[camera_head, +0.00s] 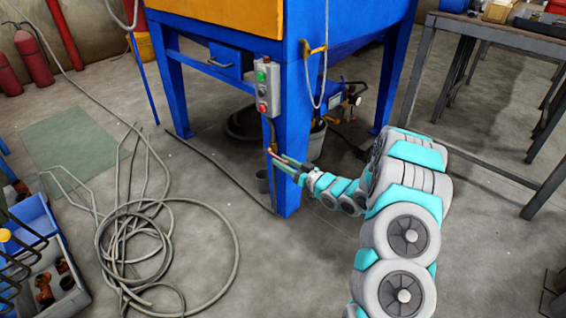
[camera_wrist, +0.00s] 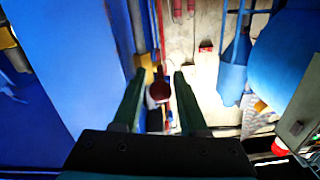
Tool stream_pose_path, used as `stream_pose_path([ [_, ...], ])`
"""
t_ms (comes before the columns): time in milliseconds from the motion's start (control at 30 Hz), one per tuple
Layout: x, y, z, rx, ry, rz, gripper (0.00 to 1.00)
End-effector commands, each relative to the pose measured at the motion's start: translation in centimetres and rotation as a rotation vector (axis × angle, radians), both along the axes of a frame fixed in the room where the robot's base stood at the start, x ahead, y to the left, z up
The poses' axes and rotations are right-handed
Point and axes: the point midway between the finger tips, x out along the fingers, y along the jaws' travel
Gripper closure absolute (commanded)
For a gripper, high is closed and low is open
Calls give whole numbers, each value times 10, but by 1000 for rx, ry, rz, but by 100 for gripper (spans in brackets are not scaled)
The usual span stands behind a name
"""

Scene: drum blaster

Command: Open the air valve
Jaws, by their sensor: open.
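The air valve is a small brass-coloured fitting (camera_wrist: 148,62) with a dark red handle (camera_wrist: 160,92), in the middle of the wrist view. In the head view the valve (camera_head: 271,150) is a tiny orange-red spot by the blue front leg, below the push-button box. My gripper (camera_head: 279,160) reaches this leg from the right. In the wrist view my gripper (camera_wrist: 158,76) is open, its two dark green fingers on either side of the handle. I cannot tell whether either finger touches it. Part of the valve is hidden by the fingers in the head view.
The blue cabinet leg (camera_head: 288,185) stands close beside my gripper. A grey button box (camera_head: 267,90) hangs above it. Coiled hose (camera_head: 165,240) lies on the floor at left, and a metal table (camera_head: 490,28) stands at right.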

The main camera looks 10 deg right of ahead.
Motion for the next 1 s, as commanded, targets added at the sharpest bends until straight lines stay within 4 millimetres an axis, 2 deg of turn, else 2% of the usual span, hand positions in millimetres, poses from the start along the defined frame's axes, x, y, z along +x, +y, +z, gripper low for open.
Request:
stream_pose_path([
  [200,0,0,0,0,0,0,60],
  [567,0,0,0,0,0,0,100],
  [1000,0,0,0,1,-1,0,100],
])
